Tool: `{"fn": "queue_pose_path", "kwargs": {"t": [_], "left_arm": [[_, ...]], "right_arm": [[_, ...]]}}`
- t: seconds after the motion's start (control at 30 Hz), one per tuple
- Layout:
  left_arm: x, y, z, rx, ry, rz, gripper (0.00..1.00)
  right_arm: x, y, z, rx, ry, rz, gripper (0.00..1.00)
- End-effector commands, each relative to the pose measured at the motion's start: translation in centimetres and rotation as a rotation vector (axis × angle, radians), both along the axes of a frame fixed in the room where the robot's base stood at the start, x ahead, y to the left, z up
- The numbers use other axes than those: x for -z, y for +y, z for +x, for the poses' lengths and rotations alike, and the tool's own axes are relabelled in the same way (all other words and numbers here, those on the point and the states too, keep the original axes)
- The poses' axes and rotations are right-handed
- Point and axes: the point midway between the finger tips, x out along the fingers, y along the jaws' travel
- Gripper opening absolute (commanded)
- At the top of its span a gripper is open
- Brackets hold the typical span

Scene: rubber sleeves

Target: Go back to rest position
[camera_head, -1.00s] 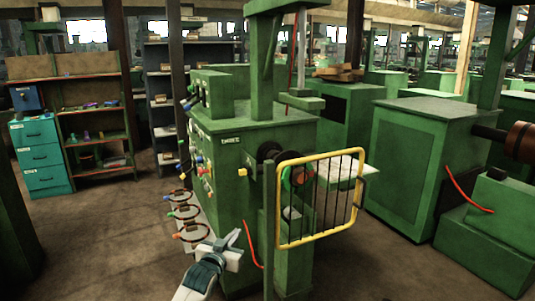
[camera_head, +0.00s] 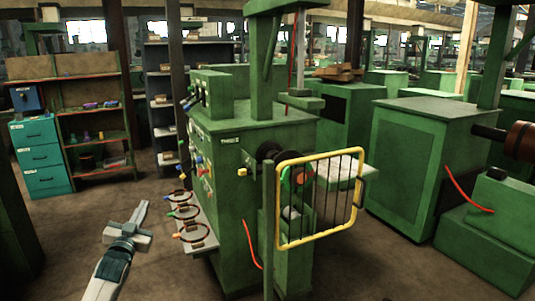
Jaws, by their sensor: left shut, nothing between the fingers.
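My left gripper (camera_head: 140,213) shows at the lower left, in front of the green machine and over the brown floor. Its fingers are together with nothing between them. It is apart from the machine and from the rings on its side shelf. My right gripper is not in view.
A green machine (camera_head: 235,160) with a yellow-framed guard (camera_head: 322,241) stands in the middle. Several dark rings (camera_head: 192,231) sit on a shelf at its left side. A teal drawer cabinet (camera_head: 40,157) and shelves (camera_head: 95,130) stand at the left. Floor (camera_head: 70,230) is clear around my gripper.

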Motion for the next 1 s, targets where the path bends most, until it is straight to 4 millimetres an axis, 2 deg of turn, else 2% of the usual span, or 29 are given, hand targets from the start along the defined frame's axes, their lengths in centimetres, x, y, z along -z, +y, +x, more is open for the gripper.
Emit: {"fn": "queue_pose_path", "kwargs": {"t": [0.03,0.1,0.27,0.37,0.47,0.6,0.77,0.8,1.0], "left_arm": [[-0.6,-0.4,-0.2,0.01,-0.035,0.023,0.0],[2.9,-0.8,-0.6,0.011,0.018,0.011,0.0],[8.9,-1.8,-1.7,0.017,0.1,-0.004,0.0],[13.4,-2.5,-2.9,0.02,0.162,-0.015,0.0],[18.8,-3.4,-4.6,0.024,0.236,-0.029,0.0],[26.8,-4.8,-8.1,0.031,0.351,-0.048,0.0],[35.5,-6.7,-13.0,0.038,0.479,-0.07,0.0],[37.6,-7.1,-14.5,0.04,0.512,-0.075,0.0],[47.2,-9.5,-22.4,0.045,0.671,-0.102,0.0]], "right_arm": [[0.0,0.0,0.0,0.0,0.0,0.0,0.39],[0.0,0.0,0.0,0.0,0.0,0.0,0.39],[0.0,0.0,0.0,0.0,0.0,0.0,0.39],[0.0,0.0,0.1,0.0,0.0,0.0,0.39],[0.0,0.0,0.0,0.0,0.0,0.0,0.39],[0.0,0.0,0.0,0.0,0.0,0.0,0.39],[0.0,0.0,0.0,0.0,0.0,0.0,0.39],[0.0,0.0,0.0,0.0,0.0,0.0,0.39],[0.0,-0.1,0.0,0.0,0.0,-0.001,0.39]]}}
